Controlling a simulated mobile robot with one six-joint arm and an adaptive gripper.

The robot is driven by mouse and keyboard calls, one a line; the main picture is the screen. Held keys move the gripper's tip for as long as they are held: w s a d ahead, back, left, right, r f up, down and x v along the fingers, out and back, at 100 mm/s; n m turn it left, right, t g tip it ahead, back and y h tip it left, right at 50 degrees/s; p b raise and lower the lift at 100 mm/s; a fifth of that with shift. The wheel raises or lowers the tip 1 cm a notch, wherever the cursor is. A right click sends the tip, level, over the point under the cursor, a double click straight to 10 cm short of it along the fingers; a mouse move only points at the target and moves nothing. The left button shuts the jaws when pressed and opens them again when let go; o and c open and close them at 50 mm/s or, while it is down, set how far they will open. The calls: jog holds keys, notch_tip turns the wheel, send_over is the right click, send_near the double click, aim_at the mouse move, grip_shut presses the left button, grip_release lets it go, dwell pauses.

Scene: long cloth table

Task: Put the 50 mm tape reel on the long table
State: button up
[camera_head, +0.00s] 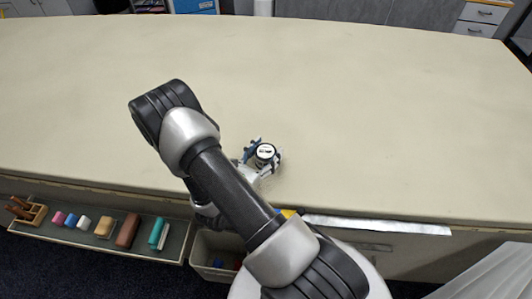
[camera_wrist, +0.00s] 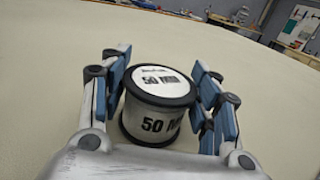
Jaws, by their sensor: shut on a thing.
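The tape reel (camera_wrist: 157,103) is a white cylinder with black rims, marked "50" on its top and side in the wrist view. It also shows in the head view (camera_head: 265,152), small and seen from above. My gripper (camera_wrist: 166,92) has its blue-padded fingers on both sides of the reel and is shut on it. In the head view my gripper (camera_head: 262,155) is over the near part of the long table (camera_head: 370,110), close to its front edge. The reel looks upright. I cannot tell whether its underside touches the cloth.
The table top around the reel is bare. Below the front edge, a tray (camera_head: 100,250) holds several coloured blocks and a wooden rack (camera_head: 27,211). A bin (camera_head: 213,262) stands beside it, partly hidden by my arm. A pale strip (camera_head: 375,225) lies along the table's front edge.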

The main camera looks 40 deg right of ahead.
jog(key=shift+f, duration=0.15)
jog(key=o, duration=1.2)
jog(key=shift+o, duration=0.2)
